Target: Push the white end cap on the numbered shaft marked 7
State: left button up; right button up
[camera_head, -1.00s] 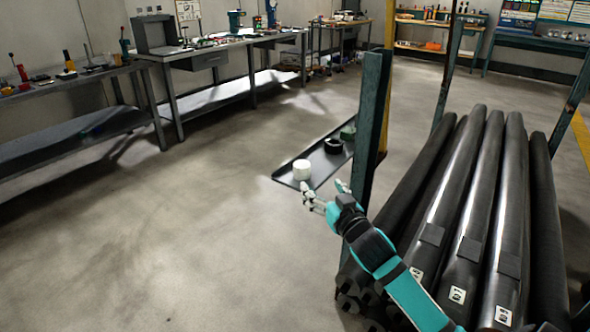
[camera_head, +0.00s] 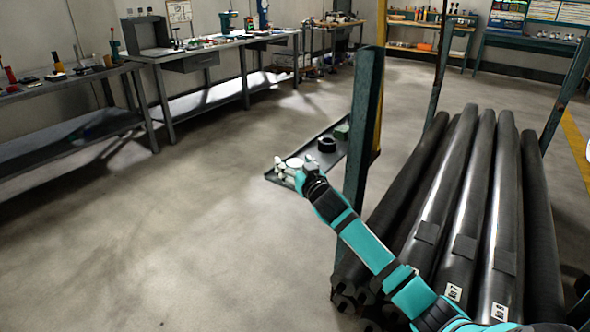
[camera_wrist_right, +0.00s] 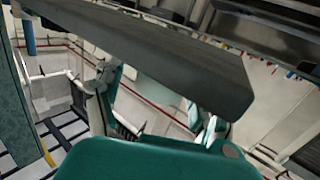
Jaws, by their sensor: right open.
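My right gripper (camera_head: 285,172) is open at the near end of the low dark tray (camera_head: 310,155) in the head view. A white round end cap (camera_head: 294,162) sits there, partly hidden by the fingers; I cannot tell whether they touch it. In the right wrist view the gripper's fingers (camera_wrist_right: 155,105) stand apart, with no cap visible between them. Several long dark shafts (camera_head: 470,190) lie in a bundle at the right. White labels (camera_head: 454,292) show on some, but the numbers are too small to read. My left gripper is not in view.
A black ring (camera_head: 326,144) and a green block (camera_head: 341,132) share the tray. A teal post (camera_head: 362,130) stands between tray and shafts. Workbenches (camera_head: 215,45) line the back left wall. The floor (camera_head: 180,230) at left is clear. A grey slab (camera_wrist_right: 150,50) crosses the wrist view.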

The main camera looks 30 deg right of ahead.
jog(key=c, duration=1.1)
jog(key=shift+r, duration=0.1)
